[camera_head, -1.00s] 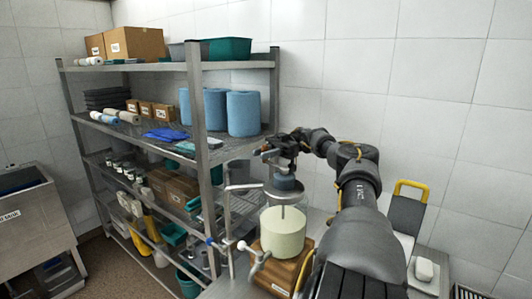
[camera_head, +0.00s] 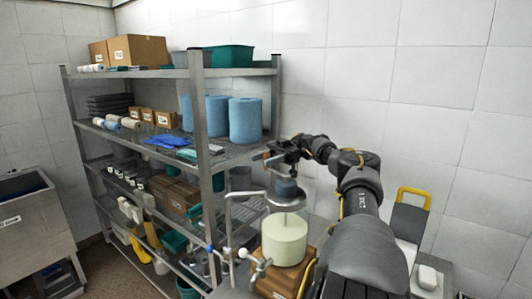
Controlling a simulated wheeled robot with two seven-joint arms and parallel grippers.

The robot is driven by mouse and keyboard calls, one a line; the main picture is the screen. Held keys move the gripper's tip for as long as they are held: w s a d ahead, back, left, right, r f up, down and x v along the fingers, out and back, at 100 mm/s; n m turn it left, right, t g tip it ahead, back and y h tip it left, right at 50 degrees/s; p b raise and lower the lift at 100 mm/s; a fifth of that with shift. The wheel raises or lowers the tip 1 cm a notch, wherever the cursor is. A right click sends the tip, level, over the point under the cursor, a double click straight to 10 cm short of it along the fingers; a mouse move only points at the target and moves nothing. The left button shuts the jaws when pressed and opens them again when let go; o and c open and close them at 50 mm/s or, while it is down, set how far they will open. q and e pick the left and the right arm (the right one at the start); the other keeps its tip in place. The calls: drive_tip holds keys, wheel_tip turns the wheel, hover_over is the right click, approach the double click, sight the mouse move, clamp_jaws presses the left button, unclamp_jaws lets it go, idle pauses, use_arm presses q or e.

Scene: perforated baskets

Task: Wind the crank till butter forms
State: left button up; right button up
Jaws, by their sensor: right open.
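A butter churn with a pale cream-coloured jar (camera_head: 285,240) stands on a wooden base (camera_head: 275,280) at the lower middle. Above the jar are a metal lid and a blue-grey gear housing (camera_head: 287,189). My right gripper (camera_head: 272,157) is open and empty, just above and behind the housing. It seems apart from the crank, though the exact gap is hard to tell. My left gripper is not in view.
A metal shelf rack (camera_head: 202,120) with blue rolls (camera_head: 245,119), boxes and tubs stands close on the left. A tiled wall is behind. A yellow-handled board (camera_head: 408,215) and a white block (camera_head: 427,277) are at the right. A metal sink (camera_head: 35,235) is at far left.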

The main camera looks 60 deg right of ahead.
drive_tip(key=shift+r+b, duration=0.25)
drive_tip(key=shift+b, duration=0.1)
drive_tip(key=s+a+r+b, duration=0.3)
drive_tip(key=a+r+b, duration=0.2)
drive_tip(key=a+r, duration=0.1)
drive_tip(key=s+a+r+b, duration=0.3)
drive_tip(key=a+r+b, duration=0.3)
drive_tip(key=shift+s+a+r+b, duration=0.2)
drive_tip(key=shift+s+a+b, duration=0.05)
drive_tip(key=shift+a+b, duration=0.1)
drive_tip(key=shift+d, duration=0.1)
